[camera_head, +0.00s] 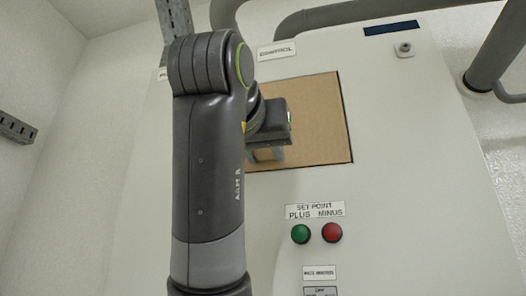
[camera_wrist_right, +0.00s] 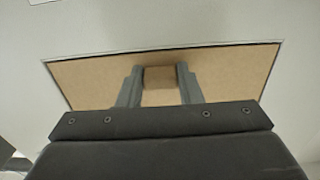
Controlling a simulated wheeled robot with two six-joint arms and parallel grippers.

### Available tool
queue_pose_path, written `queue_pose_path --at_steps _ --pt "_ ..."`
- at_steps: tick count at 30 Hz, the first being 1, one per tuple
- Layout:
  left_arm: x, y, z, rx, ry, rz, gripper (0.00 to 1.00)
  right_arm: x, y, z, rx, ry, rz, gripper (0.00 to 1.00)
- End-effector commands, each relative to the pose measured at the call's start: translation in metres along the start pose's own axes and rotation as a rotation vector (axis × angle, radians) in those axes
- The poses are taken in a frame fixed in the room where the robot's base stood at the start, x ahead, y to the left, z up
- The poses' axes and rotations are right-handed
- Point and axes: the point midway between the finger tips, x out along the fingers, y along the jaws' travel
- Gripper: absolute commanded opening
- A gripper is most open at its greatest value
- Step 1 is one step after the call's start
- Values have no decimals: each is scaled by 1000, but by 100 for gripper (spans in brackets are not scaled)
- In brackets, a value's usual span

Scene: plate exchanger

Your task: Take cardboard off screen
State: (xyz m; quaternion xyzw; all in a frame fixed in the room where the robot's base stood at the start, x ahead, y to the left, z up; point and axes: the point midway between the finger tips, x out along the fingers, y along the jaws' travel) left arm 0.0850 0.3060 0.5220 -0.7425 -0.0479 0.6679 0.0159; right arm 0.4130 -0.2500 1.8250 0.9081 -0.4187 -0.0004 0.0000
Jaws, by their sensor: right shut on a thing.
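The brown cardboard (camera_head: 322,122) covers the screen opening in the white control panel, below the CONTROL label. It also shows in the wrist view (camera_wrist_right: 235,72), lying within the frame of the opening. A small brown block (camera_wrist_right: 158,86) stands out from the middle of the cardboard. My right gripper (camera_head: 266,155) is in front of the lower left part of the cardboard. In the wrist view its two fingers (camera_wrist_right: 160,90) are closed on the sides of the block. The screen is hidden behind the cardboard. My left gripper is not in view.
Below the opening are a green button (camera_head: 300,234) and a red button (camera_head: 332,232). A small knob (camera_head: 404,49) is at the panel's upper right. Grey pipes (camera_head: 495,60) run at the right and along the top. My right arm hides the panel's left part.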

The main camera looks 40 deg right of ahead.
Motion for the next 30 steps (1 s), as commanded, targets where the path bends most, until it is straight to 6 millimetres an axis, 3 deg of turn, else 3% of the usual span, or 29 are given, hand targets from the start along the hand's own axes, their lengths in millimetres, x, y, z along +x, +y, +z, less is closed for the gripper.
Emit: queue_pose_path --at_steps 30 --pt "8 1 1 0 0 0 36 -20 0 0 0 0 0 9"
